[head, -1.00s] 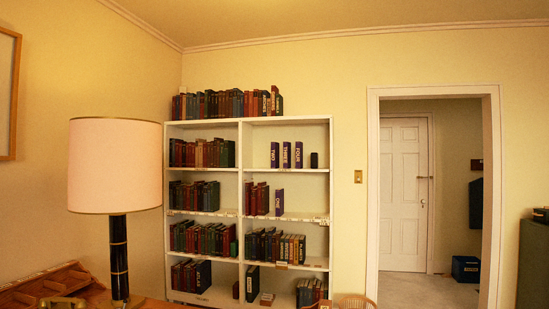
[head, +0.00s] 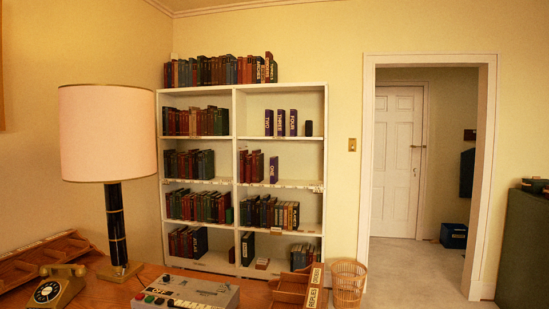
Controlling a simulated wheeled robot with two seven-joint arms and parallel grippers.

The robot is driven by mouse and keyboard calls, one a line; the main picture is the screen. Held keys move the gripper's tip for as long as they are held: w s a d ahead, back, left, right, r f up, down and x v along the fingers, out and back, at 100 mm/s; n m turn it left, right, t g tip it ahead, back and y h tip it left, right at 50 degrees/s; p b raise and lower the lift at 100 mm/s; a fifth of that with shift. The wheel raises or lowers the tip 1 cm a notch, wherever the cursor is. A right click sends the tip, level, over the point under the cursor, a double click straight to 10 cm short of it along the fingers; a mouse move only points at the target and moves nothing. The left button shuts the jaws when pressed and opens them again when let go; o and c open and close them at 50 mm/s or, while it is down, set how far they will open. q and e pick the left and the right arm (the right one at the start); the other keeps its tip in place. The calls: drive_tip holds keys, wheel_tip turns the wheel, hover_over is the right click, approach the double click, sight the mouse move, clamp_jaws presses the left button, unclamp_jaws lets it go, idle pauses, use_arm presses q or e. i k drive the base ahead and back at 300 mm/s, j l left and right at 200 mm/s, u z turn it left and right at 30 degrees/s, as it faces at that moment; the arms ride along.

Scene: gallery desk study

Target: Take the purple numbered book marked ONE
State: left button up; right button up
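The purple book marked ONE (head: 273,170) stands upright on the third level of the white bookcase (head: 326,150), in the right column. Dark red books (head: 251,166) stand just to its left, and the shelf to its right is bare. On the shelf above stand purple books marked TWO (head: 268,122), THREE (head: 280,122) and FOUR (head: 293,122), with a small dark object to their right. Neither of my grippers is in view.
An open doorway (head: 420,160) and a dark green cabinet (head: 523,250) are at right.

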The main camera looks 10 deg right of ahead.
sight(273, 160)
drive_tip(key=l+z, duration=0.2)
drive_tip(key=l, duration=2.25)
drive_tip(key=i+l, duration=0.2)
drive_tip(key=l, duration=0.2)
drive_tip(key=i+l+z, duration=0.1)
drive_tip(key=l, duration=0.3)
drive_tip(key=i+l, duration=0.55)
drive_tip(key=l, duration=0.25)
drive_tip(key=i+l+z, duration=0.1)
drive_tip(key=i+l, duration=0.15)
drive_tip(key=l, duration=0.15)
drive_tip(key=i+z, duration=0.1)
drive_tip(key=i, duration=0.85)
drive_tip(key=i+j+z, duration=0.1)
drive_tip(key=i, duration=0.85)
drive_tip(key=i+j, duration=0.35)
drive_tip(key=i+j+z, duration=0.1)
drive_tip(key=i+j, duration=0.25)
drive_tip(key=j, duration=0.15)
drive_tip(key=i+j, duration=0.3)
drive_tip(key=j, duration=0.15)
drive_tip(key=i+j+z, duration=0.1)
drive_tip(key=i+j, duration=0.55)
drive_tip(key=j, duration=0.3)
drive_tip(key=i+l+z, duration=0.05)
